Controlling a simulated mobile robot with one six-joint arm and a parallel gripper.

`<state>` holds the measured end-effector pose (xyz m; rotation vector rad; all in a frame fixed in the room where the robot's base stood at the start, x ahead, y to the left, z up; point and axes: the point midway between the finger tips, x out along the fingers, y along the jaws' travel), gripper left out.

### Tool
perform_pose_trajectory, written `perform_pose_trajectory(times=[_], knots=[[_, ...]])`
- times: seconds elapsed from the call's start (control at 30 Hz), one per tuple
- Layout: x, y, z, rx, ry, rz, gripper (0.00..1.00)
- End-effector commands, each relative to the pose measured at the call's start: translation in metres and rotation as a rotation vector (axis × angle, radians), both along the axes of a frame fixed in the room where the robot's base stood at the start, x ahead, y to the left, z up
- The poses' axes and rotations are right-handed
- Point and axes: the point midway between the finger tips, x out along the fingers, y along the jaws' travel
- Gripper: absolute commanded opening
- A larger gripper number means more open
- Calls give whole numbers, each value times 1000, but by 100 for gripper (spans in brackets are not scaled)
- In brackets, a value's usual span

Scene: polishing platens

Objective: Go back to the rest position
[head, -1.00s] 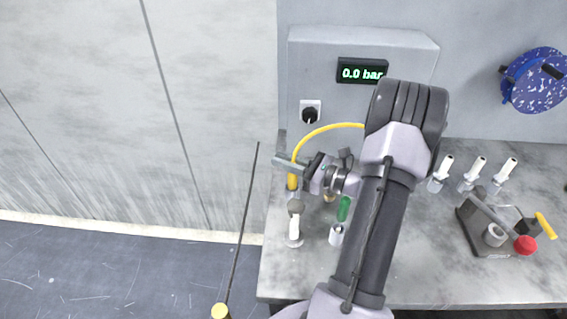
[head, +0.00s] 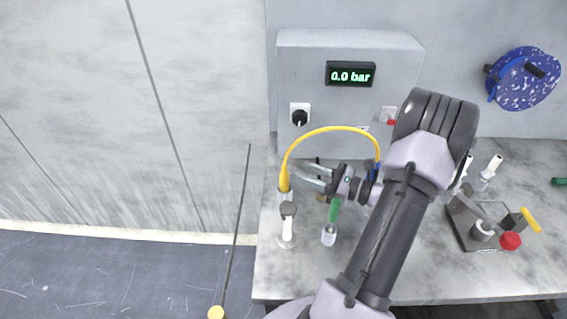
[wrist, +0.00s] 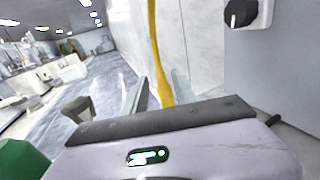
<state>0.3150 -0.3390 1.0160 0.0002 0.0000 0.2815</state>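My gripper (head: 303,174) is open and empty above the left part of the workbench (head: 390,270). Its two fingers point left toward the lower end of the yellow hose (head: 330,130). In the wrist view the fingers stand apart (wrist: 160,88), with the hose (wrist: 156,50) beyond and between them. The hose arcs from a blue fitting (head: 376,172) near my wrist to a yellow end (head: 284,180) above a pale holder (head: 284,195). I cannot tell exactly how that end sits in the holder. My arm hides part of the bench.
A grey unit (head: 300,65) reads 0.0 bar and carries a black knob (head: 299,117). A white-handled tool (head: 287,228) and a green-handled one (head: 334,210) stand below my gripper. A fixture with a red knob (head: 510,241) is at right. The floor at left is mostly clear.

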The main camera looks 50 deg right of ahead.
Motion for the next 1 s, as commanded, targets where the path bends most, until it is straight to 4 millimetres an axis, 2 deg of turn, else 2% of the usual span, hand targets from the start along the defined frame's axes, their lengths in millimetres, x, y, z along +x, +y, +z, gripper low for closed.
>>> perform_pose_trajectory(times=[0.1, 0.2, 0.7, 0.77, 1.0], knots=[[-21, -6, 1, 0, -1, -3, 33], [-30, -9, 1, -1, 0, -1, 33], [-33, -9, 1, 0, 0, 0, 33], [-33, -9, 9, 0, 0, 0, 33], [-33, -9, 65, 0, 0, 0, 33]])
